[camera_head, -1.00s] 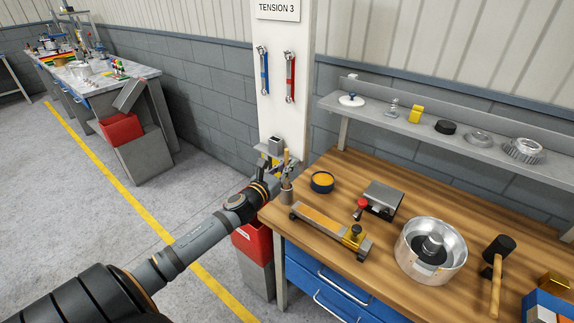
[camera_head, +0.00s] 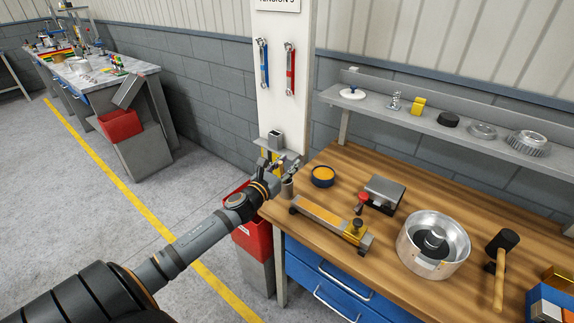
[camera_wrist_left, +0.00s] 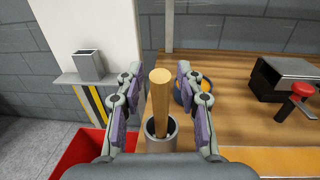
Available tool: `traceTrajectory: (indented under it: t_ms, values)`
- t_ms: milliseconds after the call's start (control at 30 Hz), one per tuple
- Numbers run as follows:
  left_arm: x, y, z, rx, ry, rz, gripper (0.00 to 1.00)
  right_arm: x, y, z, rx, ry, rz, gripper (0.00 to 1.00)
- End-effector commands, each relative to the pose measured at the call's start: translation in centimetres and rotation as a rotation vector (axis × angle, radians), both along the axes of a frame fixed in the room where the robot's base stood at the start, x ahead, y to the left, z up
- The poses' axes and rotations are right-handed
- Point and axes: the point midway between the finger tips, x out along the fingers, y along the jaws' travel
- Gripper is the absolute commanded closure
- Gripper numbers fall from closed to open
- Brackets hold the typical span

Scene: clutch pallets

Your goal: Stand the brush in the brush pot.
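The brush shows as a pale wooden handle (camera_wrist_left: 161,98) in the left wrist view, its lower end inside the round grey brush pot (camera_wrist_left: 161,134). It stands nearly upright, leaning slightly. The bristles are hidden or cannot be made out. In the head view the pot (camera_head: 287,188) stands at the left end of the workbench. My left gripper (camera_wrist_left: 160,82) is open, with one finger on each side of the handle and a visible gap on both sides. It also shows above the pot in the head view (camera_head: 287,170). My right gripper is not in view.
A square grey holder (camera_head: 275,139) sits on a bracket on the white post, left of my fingers. A round tin (camera_head: 322,176), a clamp fixture (camera_head: 330,222) and a grey block (camera_head: 383,193) lie to the right. A red bin (camera_head: 254,232) is below the bench edge.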

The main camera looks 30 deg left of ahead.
Motion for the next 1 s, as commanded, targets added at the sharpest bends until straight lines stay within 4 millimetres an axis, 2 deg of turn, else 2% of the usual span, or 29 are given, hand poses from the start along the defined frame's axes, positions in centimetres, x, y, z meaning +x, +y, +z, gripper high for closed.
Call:
traceTrajectory:
  t_ms: [267, 700, 1000]
  values:
    - [-1.3, 0.1, -0.2, 0.008, 0.008, 0.001, 0.63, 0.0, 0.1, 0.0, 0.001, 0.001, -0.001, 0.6]
    - [-6.7, 0.1, -0.2, 0.012, 0.007, 0.002, 0.63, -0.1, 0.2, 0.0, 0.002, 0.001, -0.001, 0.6]
    - [-7.5, -0.1, 0.0, 0.001, 0.0, 0.0, 0.63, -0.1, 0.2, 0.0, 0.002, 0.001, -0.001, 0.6]
